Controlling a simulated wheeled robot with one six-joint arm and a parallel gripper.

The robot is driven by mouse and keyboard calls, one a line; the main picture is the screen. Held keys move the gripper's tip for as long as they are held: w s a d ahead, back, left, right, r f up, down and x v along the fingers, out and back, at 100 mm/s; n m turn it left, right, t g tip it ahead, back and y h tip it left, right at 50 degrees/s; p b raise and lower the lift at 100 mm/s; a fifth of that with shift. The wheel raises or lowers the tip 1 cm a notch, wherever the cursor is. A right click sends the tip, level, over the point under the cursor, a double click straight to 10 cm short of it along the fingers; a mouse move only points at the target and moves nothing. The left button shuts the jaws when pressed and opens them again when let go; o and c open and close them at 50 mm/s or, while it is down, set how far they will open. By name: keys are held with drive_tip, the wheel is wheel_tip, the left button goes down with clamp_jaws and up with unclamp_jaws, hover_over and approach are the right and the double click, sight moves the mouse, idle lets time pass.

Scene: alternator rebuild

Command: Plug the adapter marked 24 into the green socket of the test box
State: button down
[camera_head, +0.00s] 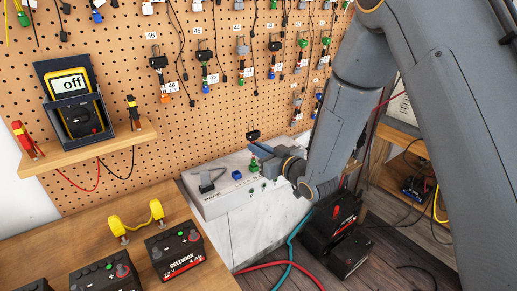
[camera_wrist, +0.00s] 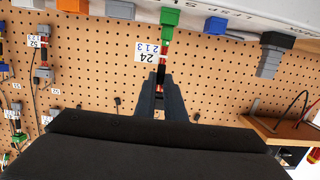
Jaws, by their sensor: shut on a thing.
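The adapter marked 24 (camera_wrist: 162,50) is a thin red-and-white banded piece with a white tag reading 24 and 213. My gripper (camera_wrist: 160,88) is shut on its lower part in the wrist view. Its green end meets a green block (camera_wrist: 171,17) at the white test box (camera_wrist: 240,7); I cannot tell whether it is seated. In the head view the test box (camera_head: 222,205) stands against the pegboard, with a green piece (camera_head: 254,165) and a blue socket (camera_head: 237,175) on top. My gripper (camera_head: 268,167) is just right of the green piece, its fingertips partly hidden.
Hanging adapters (camera_head: 204,60) fill the pegboard (camera_head: 130,60). A meter (camera_head: 75,105) sits on a shelf; batteries (camera_head: 175,250) stand on the left bench.

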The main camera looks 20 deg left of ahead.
drive_tip(key=shift+f+b, duration=0.45)
drive_tip(key=shift+f, duration=0.05)
idle(0.9)
drive_tip(key=c, duration=1.8)
unclamp_jaws()
drive_tip(key=shift+o, duration=0.2)
drive_tip(key=b+v, duration=0.2)
drive_tip(key=v, duration=0.5)
drive_tip(key=shift+s+d, duration=0.25)
drive_tip(key=shift+d, duration=0.05)
drive_tip(key=shift+r, duration=0.1)
